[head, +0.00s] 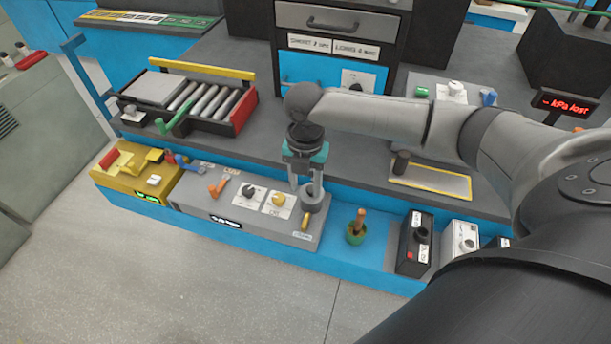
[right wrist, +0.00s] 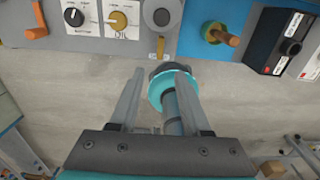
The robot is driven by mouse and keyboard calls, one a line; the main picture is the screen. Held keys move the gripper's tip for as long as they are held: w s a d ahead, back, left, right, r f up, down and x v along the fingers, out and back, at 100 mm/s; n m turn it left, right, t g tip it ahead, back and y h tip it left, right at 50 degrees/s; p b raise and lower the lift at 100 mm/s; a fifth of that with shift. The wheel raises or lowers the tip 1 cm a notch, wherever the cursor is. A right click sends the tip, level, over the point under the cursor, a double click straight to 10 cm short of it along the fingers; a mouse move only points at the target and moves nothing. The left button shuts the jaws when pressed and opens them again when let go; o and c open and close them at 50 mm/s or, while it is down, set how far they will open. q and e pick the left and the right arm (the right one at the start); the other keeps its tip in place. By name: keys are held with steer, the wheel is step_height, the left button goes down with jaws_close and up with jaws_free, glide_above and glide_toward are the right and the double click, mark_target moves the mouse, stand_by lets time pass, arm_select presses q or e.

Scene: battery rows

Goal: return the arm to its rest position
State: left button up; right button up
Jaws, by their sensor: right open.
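My right arm (head: 400,120) reaches in from the right in the head view, over the counter. Its gripper (head: 305,186) points down above the right end of a grey control panel (head: 190,200). In the right wrist view the two fingers of this gripper (right wrist: 162,75) stand apart. A teal ring with a grey cylinder (right wrist: 175,90) shows between and below the fingers in that view; I cannot tell what it is or how far off it lies. My left gripper is not in view.
The grey panel carries an orange lever (head: 218,187) and knobs. A green pot with an orange handle (head: 356,228) and a black switch box (head: 414,243) stand to its right. A roller tray (head: 190,97) lies left. A black drawer cabinet (head: 335,40) stands behind. The floor is clear in front.

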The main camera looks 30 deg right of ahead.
steer(key=shift+r, duration=0.7)
